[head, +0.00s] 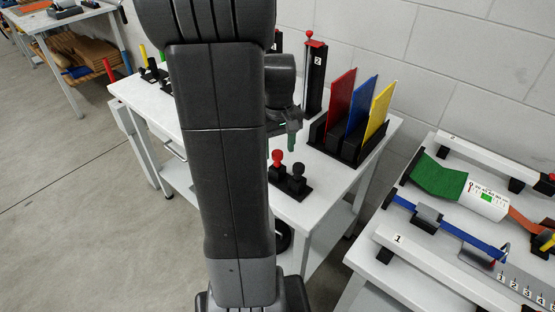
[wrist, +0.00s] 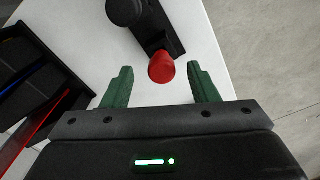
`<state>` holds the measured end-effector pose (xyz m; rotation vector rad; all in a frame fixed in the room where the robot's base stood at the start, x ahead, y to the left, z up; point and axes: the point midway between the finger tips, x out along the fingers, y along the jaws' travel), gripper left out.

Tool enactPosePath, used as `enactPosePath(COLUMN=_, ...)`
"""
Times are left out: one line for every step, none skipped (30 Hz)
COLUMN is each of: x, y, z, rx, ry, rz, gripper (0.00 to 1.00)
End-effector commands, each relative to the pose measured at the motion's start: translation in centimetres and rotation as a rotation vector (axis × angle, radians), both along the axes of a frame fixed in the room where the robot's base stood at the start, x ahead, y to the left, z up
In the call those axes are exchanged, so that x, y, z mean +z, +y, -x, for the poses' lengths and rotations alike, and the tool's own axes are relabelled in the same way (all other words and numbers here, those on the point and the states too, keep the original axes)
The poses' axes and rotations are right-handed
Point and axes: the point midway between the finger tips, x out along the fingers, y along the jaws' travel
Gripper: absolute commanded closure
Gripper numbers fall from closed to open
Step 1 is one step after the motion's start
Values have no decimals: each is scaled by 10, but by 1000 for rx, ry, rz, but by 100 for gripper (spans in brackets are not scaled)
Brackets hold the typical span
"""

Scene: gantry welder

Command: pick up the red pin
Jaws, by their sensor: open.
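The red pin (head: 277,157) stands upright in a small black base (head: 288,188) on the white table, beside a black pin (head: 298,170). In the wrist view the red pin (wrist: 161,67) shows from above, with its round red head between the tips of my two green fingers. My gripper (wrist: 160,68) is open, with a clear gap on either side of the head. In the head view my gripper (head: 291,142) hangs above and slightly right of the red pin, partly hidden by my arm. How far the fingertips are above the pin is hard to tell.
A black rack (head: 345,144) with red, blue and yellow plates stands just right of the gripper. Behind is a black post (head: 315,78) marked 2 with a red knob. A second table (head: 430,262) with strips and clamps is at the right.

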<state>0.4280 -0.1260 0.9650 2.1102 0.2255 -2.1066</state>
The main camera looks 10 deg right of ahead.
Motion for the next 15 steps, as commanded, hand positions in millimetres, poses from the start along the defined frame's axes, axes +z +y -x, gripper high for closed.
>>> enactPosePath(x=-8, y=1, z=0, rx=1, ry=6, rz=-1, gripper=46)
enactPosePath(x=-13, y=2, z=-1, rx=1, ry=5, rz=-1, gripper=46)
enactPosePath(x=-19, y=2, z=-1, rx=1, ry=6, rz=-1, gripper=46)
enactPosePath(x=-24, y=3, z=-2, rx=1, ry=6, rz=-1, gripper=46)
enactPosePath(x=-29, y=3, z=-2, rx=1, ry=6, rz=-1, gripper=46)
enactPosePath(x=-34, y=3, z=-2, rx=0, ry=5, rz=-1, gripper=46)
enactPosePath(x=-37, y=3, z=-2, rx=0, ry=5, rz=-1, gripper=46)
enactPosePath(x=-40, y=3, z=-2, rx=0, ry=4, rz=0, gripper=46)
enactPosePath(x=-43, y=3, z=-2, rx=0, ry=3, rz=0, gripper=46)
enactPosePath(x=-44, y=3, z=-2, rx=0, ry=3, rz=0, gripper=46)
enactPosePath(x=-45, y=3, z=-2, rx=0, ry=2, rz=-1, gripper=46)
enactPosePath(x=-45, y=3, z=-2, rx=0, ry=2, rz=-1, gripper=46)
enactPosePath(x=-45, y=3, z=-2, rx=0, ry=1, rz=-1, gripper=46)
enactPosePath(x=-45, y=3, z=-2, rx=0, ry=1, rz=0, gripper=46)
enactPosePath(x=-45, y=3, z=-2, rx=0, ry=1, rz=0, gripper=46)
